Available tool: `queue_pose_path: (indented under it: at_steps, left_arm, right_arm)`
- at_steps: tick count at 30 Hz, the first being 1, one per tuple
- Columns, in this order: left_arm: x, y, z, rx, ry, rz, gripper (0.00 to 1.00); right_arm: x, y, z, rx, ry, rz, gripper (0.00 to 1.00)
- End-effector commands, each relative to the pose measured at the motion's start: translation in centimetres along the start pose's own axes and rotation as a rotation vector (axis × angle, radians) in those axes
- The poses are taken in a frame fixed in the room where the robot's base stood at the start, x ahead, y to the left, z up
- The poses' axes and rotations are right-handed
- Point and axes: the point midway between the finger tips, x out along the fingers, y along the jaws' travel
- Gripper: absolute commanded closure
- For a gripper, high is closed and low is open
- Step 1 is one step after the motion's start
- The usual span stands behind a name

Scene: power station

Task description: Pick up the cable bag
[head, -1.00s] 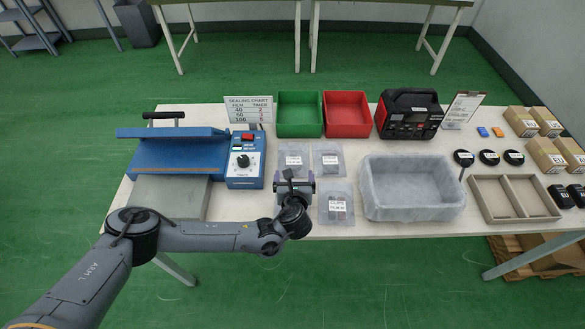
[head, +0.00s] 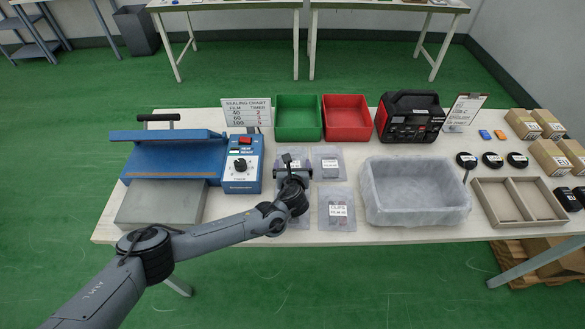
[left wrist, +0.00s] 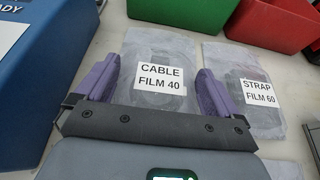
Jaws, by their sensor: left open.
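The cable bag (left wrist: 160,48) is a clear flat pouch with a white label reading CABLE FILM 40. It lies on the table and fills the gap between my left gripper's purple fingers in the left wrist view. My left gripper (left wrist: 157,76) is open, one finger on each side of the bag; I cannot tell whether they touch it. In the head view my left gripper (head: 293,172) covers the front of the cable bag (head: 299,154). My right gripper is not in view.
The strap bag (head: 328,163) lies just right of the cable bag, another labelled bag (head: 342,222) in front. A blue sealer (head: 170,160) stands left. Green (head: 298,133) and red (head: 347,133) bins stand behind; a lined grey bin (head: 417,215) is right.

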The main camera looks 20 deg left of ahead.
Motion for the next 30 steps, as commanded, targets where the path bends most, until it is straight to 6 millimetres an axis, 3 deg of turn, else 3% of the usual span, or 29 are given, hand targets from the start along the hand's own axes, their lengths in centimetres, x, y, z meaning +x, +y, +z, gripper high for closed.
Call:
queue_pose_path:
  at_steps: [8,19,30]
  left_arm:
    - [0.15,-0.05,0.04,0.0,0.0,-0.002,0.06]
    - [0.13,-0.04,0.07,0.0,0.0,-0.001,0.61]
    - [-0.05,-0.03,0.58,-0.001,-0.001,-0.001,0.61]
  right_arm:
    - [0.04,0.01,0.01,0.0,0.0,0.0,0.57]
    - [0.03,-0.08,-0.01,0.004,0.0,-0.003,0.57]
    - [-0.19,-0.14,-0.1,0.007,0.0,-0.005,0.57]
